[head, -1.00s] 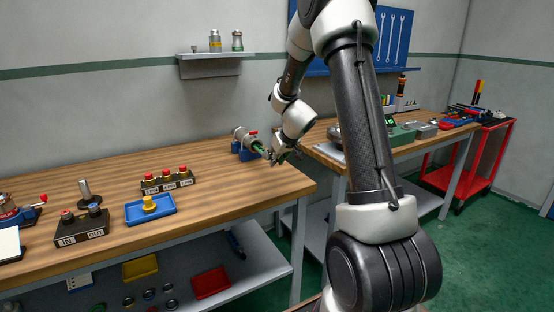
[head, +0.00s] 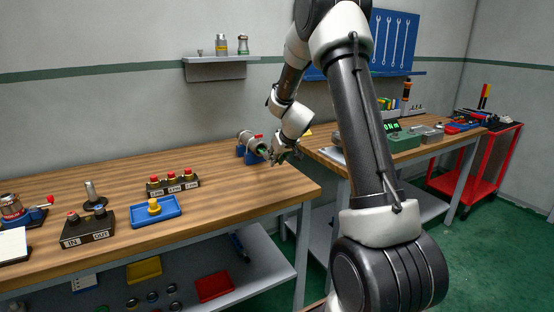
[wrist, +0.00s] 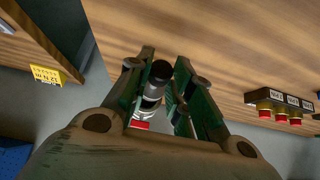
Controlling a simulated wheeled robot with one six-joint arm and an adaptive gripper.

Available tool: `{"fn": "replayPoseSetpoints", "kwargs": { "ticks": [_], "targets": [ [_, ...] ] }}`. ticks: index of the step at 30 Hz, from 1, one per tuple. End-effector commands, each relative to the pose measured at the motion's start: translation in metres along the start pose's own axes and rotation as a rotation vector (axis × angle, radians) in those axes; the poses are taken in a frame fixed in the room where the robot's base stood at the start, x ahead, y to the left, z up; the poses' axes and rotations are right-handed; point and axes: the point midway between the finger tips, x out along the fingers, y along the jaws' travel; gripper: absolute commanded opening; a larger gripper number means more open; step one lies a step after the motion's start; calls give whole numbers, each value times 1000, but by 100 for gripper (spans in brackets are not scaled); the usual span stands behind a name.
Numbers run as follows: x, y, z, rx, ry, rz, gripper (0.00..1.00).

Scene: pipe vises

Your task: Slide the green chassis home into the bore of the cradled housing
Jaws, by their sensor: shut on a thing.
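The green chassis (head: 263,151) shows as a short green piece between the housing's near end and my gripper (head: 272,158). My gripper is shut on the chassis. The chassis's far end is not visible, and how deep it sits in the bore cannot be told. In the wrist view, my gripper (wrist: 160,90) has green and dark parts around a grey, black-ended cylinder I cannot identify with certainty.
A second bench with a green device (head: 403,142) is at right. The bench's front middle is clear.

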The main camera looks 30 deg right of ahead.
Motion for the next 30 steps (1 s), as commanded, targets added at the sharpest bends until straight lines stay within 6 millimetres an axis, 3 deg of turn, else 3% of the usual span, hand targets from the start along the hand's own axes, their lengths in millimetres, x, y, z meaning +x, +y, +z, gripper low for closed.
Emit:
{"fn": "replayPoseSetpoints", "kwargs": {
  "ticks": [14,30],
  "targets": [
    [0,0,-1,0,1,0,0],
    [13,0,-17,0,1,0,0]
  ]
}}
